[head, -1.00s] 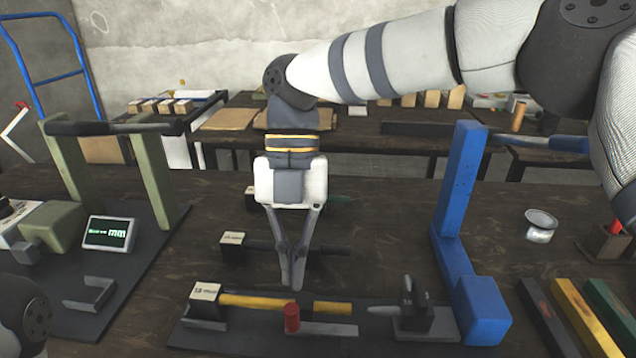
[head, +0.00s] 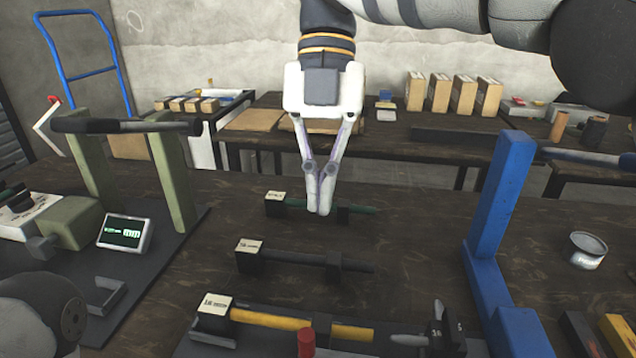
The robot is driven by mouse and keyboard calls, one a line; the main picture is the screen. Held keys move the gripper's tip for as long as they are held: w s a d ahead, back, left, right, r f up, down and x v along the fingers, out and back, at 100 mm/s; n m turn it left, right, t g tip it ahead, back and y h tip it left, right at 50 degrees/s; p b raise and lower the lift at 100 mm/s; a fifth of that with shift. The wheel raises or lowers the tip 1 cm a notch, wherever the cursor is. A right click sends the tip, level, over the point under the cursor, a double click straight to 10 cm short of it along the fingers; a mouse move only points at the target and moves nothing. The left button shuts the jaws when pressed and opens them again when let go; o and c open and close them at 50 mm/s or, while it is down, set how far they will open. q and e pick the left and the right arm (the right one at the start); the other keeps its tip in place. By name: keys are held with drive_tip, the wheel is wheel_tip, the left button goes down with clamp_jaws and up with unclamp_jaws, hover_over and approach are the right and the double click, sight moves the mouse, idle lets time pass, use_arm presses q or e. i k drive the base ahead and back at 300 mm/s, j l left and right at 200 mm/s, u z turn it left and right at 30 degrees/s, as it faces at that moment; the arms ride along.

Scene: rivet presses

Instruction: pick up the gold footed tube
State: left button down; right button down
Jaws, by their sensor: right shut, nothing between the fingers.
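The gold tube (head: 270,320) lies low in the picture, running right from a black block with a white label (head: 215,306). A dark foot (head: 322,324) breaks its yellow length near the right end. The tube is not in any gripper. My right gripper (head: 319,212) is shut and empty, pointing down. In the picture its fingertips are well above the gold tube, in front of the green tube (head: 358,210). My left gripper is out of view; only part of my left arm shows at lower left.
A black tube (head: 290,257) lies between the green and gold ones. A blue press frame (head: 500,210) stands right, a green press frame (head: 172,185) left. A red cylinder (head: 306,343) stands before the gold tube. A can (head: 587,251) stands far right.

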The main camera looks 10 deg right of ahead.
sight(217, 314)
drive_tip(key=k, duration=1.5)
